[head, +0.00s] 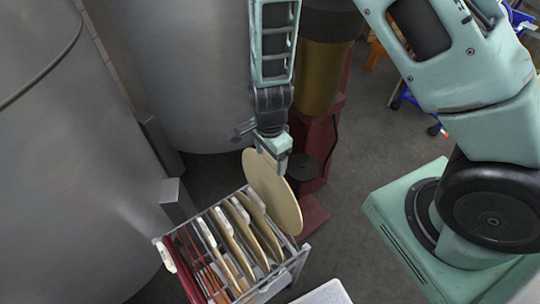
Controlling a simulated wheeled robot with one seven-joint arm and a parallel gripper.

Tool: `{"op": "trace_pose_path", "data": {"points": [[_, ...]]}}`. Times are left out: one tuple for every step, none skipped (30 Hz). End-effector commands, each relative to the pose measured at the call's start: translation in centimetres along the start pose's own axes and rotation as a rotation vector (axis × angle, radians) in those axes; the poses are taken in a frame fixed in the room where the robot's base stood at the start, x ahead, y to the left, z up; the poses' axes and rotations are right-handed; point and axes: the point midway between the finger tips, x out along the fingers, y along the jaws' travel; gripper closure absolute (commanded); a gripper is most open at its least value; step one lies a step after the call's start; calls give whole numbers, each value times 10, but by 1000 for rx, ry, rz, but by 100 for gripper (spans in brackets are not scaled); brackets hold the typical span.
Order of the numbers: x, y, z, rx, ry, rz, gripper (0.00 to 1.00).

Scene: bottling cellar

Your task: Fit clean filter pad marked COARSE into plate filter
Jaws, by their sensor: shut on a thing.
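My gripper (273,153) is shut on the upper edge of a round tan pad (274,200). The pad hangs nearly upright at the back right end of a metal-framed rack (291,263). No COARSE marking can be read on it. The rack holds several upright tan pads (245,238) with pale tabs on top, and red plates or bars (190,262) at its left end. I cannot tell whether this rack is the plate filter or a holder for pads. I also cannot tell whether the held pad touches the rack.
Large grey steel tanks (75,180) stand close on the left and behind (190,75). A dark red stand (316,150) with a brass-coloured cylinder (318,75) is just behind the held pad. A pale surface (325,294) shows at the bottom edge.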

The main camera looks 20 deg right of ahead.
Motion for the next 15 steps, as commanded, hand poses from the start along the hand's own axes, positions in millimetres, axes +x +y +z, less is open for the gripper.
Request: {"op": "trace_pose_path", "data": {"points": [[-8,0,0,0,0,0,48],[-10,0,0,0,0,0,48],[-13,0,0,0,0,0,48],[-14,0,0,-1,0,-1,48],[-16,-1,0,-1,0,-2,48],[-19,-1,0,0,1,-3,48],[-21,-1,0,0,1,-3,48],[-23,-1,0,0,1,-3,48],[-26,-1,0,-1,1,-2,48],[-28,-1,0,-1,0,-2,48],[-31,-1,0,-1,0,-2,48],[-34,-1,0,-1,0,-3,48],[-36,-1,0,0,0,-3,48],[-38,-1,0,0,0,-3,48],[-40,-1,0,0,1,-3,48]]}}
